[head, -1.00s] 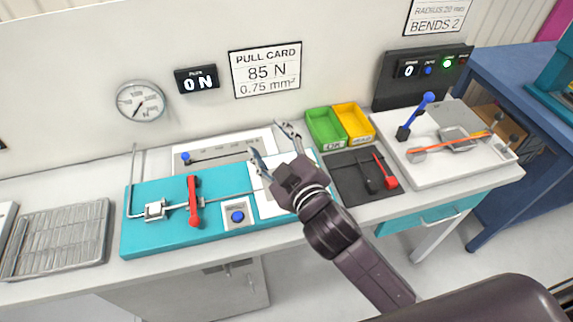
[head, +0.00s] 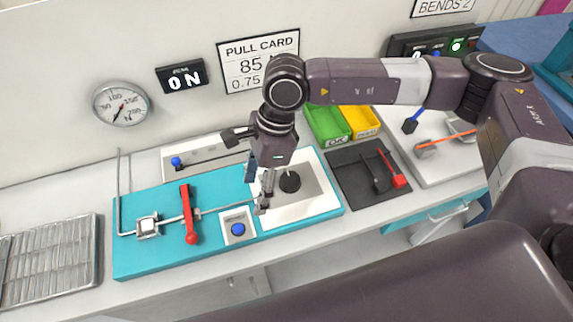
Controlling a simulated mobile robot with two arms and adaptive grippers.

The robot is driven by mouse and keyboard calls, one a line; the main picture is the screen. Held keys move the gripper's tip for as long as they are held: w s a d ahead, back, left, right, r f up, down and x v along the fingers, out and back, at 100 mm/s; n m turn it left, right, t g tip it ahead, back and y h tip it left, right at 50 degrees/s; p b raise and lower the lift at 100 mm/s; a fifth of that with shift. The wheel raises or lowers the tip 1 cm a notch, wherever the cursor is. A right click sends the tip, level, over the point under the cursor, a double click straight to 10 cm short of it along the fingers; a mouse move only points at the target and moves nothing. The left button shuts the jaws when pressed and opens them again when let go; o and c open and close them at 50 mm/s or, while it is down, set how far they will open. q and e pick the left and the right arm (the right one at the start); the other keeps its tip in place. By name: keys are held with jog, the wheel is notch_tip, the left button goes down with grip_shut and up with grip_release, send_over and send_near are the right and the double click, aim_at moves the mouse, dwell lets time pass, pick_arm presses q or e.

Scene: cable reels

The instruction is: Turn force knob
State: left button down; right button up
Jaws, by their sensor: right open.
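A black round knob (head: 289,182), which looks like the force knob, stands on the white panel at the right end of the teal fixture (head: 165,258). My right gripper (head: 258,192) points down just left of this knob, with its fingers apart and nothing between them. I cannot tell whether a finger touches the panel. The round dial gauge (head: 121,104) on the wall has its needle toward the lower left. The display (head: 182,77) reads 0 N. The pull card (head: 250,62) is partly covered by my right arm. My left gripper is not in view.
A red lever (head: 187,213) and a blue button (head: 238,229) are on the fixture left of my gripper. A black tray (head: 345,165) with tools, green (head: 322,120) and yellow (head: 361,121) bins stand to the right. A wire rack (head: 50,258) is at the left.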

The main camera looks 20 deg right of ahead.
aim_at(290, 179)
jog(key=w+d+h, duration=0.1)
jog(key=d, duration=0.2)
jog(key=w+d+h, duration=0.1)
jog(key=w+d, duration=0.1)
jog(key=d, duration=0.1)
jog(key=w+d+t+h, duration=0.1)
jog(key=w+d, duration=0.1)
jog(key=d, duration=0.1)
jog(key=shift+w+d+r, duration=0.15)
jog(key=shift+d, duration=0.05)
jog(key=shift+d+f, duration=0.1)
jog(key=shift+f, duration=0.1)
notch_tip(290, 179, down, 6)
jog(key=p, duration=0.2)
jog(key=shift+p, duration=0.35)
jog(key=shift+f, duration=0.55)
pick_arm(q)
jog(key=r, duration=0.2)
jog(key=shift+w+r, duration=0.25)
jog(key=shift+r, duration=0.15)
pick_arm(e)
jog(key=shift+c, duration=0.3)
